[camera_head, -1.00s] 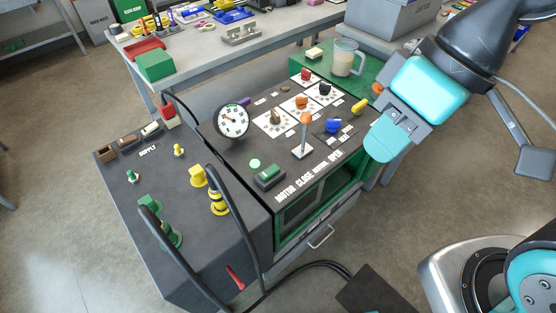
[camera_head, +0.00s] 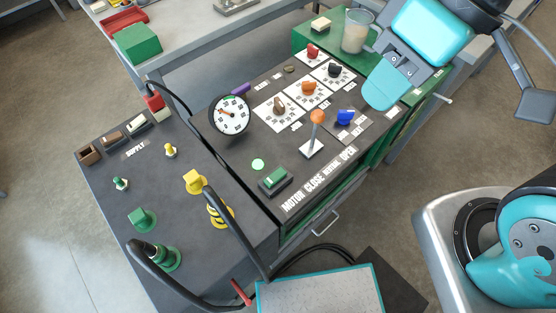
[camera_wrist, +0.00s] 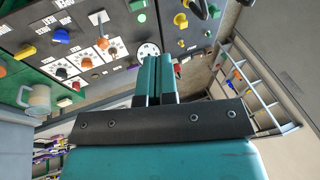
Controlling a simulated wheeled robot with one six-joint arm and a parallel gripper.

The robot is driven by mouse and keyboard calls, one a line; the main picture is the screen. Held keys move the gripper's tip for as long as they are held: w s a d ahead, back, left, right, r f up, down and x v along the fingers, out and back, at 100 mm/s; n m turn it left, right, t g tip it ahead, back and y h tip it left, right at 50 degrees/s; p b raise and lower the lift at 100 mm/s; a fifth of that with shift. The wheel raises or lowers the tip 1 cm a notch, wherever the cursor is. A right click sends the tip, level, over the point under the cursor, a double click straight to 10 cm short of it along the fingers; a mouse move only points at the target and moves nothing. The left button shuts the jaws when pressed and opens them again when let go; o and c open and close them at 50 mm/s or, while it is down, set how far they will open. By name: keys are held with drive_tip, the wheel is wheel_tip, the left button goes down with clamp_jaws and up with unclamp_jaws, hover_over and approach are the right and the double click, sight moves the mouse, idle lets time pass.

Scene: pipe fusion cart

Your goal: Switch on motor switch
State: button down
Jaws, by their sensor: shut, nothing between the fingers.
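The motor switch (camera_head: 274,178) is a green rocker in a dark housing on the cart's top panel, beside the white "MOTOR" lettering. A round bright green spot (camera_head: 258,164) sits just behind it. I cannot tell the rocker's position. My gripper (camera_head: 380,92) is shut and empty, above the far right side of the panel, well apart from the switch. In the wrist view my teal fingers (camera_wrist: 158,70) are closed together, with the panel beyond them. A green switch (camera_wrist: 138,5) shows there at the top edge, partly cut off.
A dial gauge (camera_head: 230,115) rises behind. Black cables (camera_head: 236,235) arch over the near left. A clear mug (camera_head: 356,32) stands at the back.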

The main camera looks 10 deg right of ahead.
drive_tip(key=w+a+f+h+b, duration=0.1)
drive_tip(key=w+f+b, duration=0.3)
drive_tip(key=f, duration=0.2)
drive_tip(key=h+b, duration=0.3)
drive_tip(key=b, duration=0.3)
hover_over(279, 172)
wheel_tip(279, 172, down, 14)
drive_tip(key=shift+d+f, duration=0.1)
drive_tip(key=shift+f, duration=0.05)
drive_tip(key=shift+f, duration=0.1)
wheel_tip(279, 172, down, 14)
drive_tip(key=shift+r, duration=0.1)
